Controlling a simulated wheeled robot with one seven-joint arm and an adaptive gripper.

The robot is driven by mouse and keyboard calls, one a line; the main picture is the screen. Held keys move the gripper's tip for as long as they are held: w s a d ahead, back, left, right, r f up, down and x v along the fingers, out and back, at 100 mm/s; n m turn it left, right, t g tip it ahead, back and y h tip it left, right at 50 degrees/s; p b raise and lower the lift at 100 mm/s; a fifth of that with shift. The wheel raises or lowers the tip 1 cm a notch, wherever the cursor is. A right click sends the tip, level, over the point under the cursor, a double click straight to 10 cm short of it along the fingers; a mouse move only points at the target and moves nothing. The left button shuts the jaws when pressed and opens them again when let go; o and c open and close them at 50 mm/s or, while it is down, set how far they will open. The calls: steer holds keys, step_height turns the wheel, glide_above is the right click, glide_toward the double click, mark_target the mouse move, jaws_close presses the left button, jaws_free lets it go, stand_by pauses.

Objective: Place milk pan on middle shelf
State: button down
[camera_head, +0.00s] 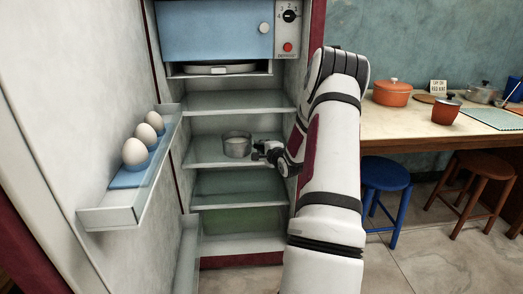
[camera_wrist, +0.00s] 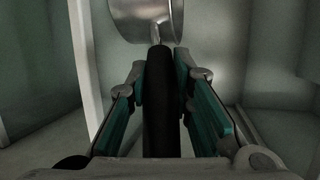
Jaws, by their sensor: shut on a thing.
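The milk pan (camera_head: 237,146) is a small grey metal pan, upright inside the open fridge at the level of the second glass shelf (camera_head: 203,153) from the top. I cannot tell whether its base touches that shelf. My gripper (camera_head: 262,150) is to the right of the pan, at the shelf's right part. In the wrist view my gripper (camera_wrist: 161,85) is shut on the pan's dark handle (camera_wrist: 160,115), with one teal-padded finger on each side. The pan's metal body (camera_wrist: 142,18) is beyond the fingertips, cut off by the top edge.
Another glass shelf (camera_head: 235,100) is above the pan, and lower shelves (camera_head: 240,189) are below. The open door on the left has a rack (camera_head: 127,212) with several eggs. A worktop (camera_head: 415,122) with pots and stools (camera_head: 386,178) stand to the right.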

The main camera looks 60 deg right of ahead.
steer(key=shift+r, duration=0.2)
steer(key=shift+f, duration=0.15)
steer(key=c, duration=1.4)
jaws_free()
